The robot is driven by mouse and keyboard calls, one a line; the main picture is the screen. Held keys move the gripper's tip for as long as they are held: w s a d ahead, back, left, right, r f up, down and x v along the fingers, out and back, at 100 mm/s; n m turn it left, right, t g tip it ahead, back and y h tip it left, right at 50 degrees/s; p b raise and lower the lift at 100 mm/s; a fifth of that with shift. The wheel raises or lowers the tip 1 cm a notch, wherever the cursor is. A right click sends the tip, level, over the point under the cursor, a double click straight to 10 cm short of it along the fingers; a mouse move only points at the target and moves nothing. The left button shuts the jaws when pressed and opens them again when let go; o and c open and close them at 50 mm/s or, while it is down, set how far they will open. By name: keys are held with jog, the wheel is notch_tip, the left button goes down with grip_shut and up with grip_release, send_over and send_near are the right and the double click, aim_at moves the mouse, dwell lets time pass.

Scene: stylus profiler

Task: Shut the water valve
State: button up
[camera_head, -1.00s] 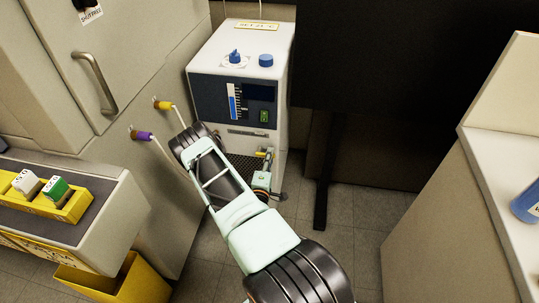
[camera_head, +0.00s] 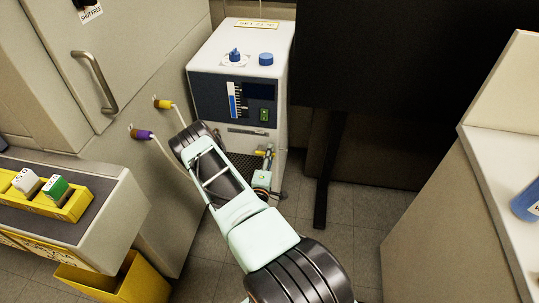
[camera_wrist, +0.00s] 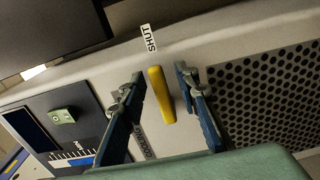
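The water valve's yellow lever handle (camera_wrist: 161,95) is on the front of the white cabinet unit (camera_head: 213,58). In the wrist view it lies between the two blue-grey fingers of my gripper (camera_wrist: 160,73). The fingers are open, one on each side of the lever, with a visible gap on both sides. A "SHUT" label (camera_wrist: 149,38) is beyond the lever's far end. Another label, partly hidden by a finger, is near its other end. In the head view my gripper (camera_head: 267,160) is low at the unit's front right, and the lever is small there.
A perforated dark panel (camera_wrist: 265,90) lies right of the lever in the wrist view. The unit has blue knobs (camera_head: 266,59) on top and a green switch (camera_head: 264,115). Yellow (camera_head: 163,104) and purple (camera_head: 143,135) hose fittings are on the left wall. A counter (camera_head: 500,170) stands right.

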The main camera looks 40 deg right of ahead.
jog(key=v, duration=1.2)
